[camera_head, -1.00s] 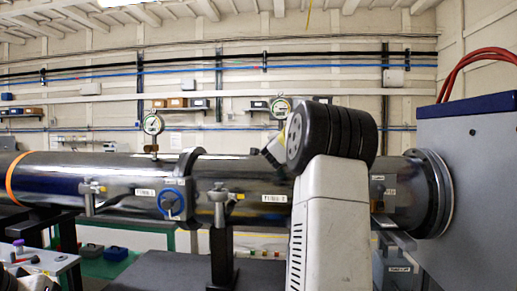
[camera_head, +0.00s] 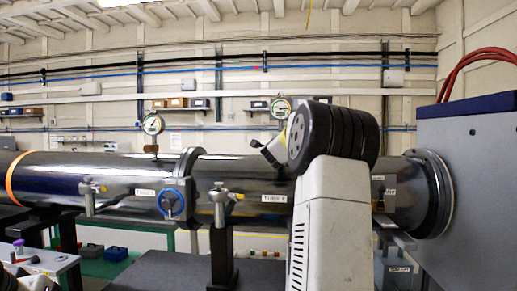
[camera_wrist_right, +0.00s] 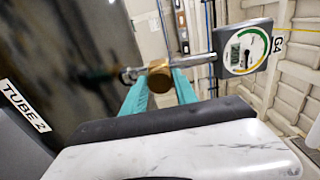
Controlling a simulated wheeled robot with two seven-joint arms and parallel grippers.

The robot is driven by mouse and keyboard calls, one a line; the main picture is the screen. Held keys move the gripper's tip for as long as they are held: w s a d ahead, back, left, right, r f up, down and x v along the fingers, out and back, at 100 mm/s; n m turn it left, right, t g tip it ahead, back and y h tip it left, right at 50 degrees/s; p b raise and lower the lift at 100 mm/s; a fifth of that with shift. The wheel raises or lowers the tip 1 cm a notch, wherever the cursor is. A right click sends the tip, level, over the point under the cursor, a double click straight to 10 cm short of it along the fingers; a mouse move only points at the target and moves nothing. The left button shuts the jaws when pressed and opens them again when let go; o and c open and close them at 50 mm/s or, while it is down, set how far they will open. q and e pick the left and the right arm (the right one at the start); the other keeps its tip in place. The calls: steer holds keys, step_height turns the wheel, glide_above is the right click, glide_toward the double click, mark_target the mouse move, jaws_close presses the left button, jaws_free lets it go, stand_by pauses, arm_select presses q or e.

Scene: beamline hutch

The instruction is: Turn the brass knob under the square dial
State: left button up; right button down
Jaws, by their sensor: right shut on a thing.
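The square dial (camera_wrist_right: 245,48), with a green and yellow scale on a white face, is at the upper right in the right wrist view. It also shows in the head view (camera_head: 281,107), above the pipe. A short metal stem runs from it to the brass knob (camera_wrist_right: 160,80). My right gripper (camera_wrist_right: 161,74) has its two teal fingers on either side of the knob and is shut on it. In the head view my right arm hides the knob and the fingers.
A long dark pipe (camera_head: 120,176) runs across the view, with a round dial (camera_head: 153,124), a blue handwheel (camera_head: 172,203) and small valves on it. A grey cabinet (camera_head: 475,180) with red cables stands at the right. A label reads TUBE 2 (camera_wrist_right: 25,105).

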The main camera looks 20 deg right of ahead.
steer(key=shift+f, duration=0.1)
steer(key=c, duration=1)
jaws_free()
steer(key=shift+o, duration=0.2)
steer(key=v, duration=0.7)
steer(key=shift+s+a, duration=0.2)
steer(key=shift+s, duration=0.15)
